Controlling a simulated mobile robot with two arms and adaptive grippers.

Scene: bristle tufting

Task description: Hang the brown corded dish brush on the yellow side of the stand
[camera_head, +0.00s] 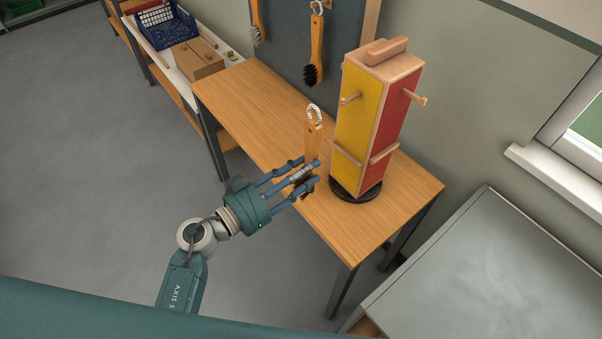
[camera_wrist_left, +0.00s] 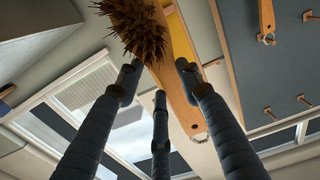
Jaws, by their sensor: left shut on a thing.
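The dish brush (camera_head: 313,138) has a wooden handle and a pale cord loop (camera_head: 314,113) at its upper end. My left gripper (camera_head: 304,177) is shut on it and holds it roughly upright, loop up, beside the stand. In the left wrist view its brown bristles (camera_wrist_left: 140,27) and handle (camera_wrist_left: 180,98) show between the fingers. The stand's yellow side (camera_head: 359,110) faces the brush and has an upper wooden peg (camera_head: 350,98) and a lower bar (camera_head: 347,153). The loop is apart from the upper peg, left of it and slightly lower. My right gripper is out of view.
The stand's red side (camera_head: 394,122) also bears a peg and bar. Its round black base (camera_head: 356,194) rests on the wooden table (camera_head: 262,112). Brushes, including a black-bristled one (camera_head: 316,50), hang on the board behind. A blue crate (camera_head: 168,27) and cardboard box (camera_head: 198,61) stand back left.

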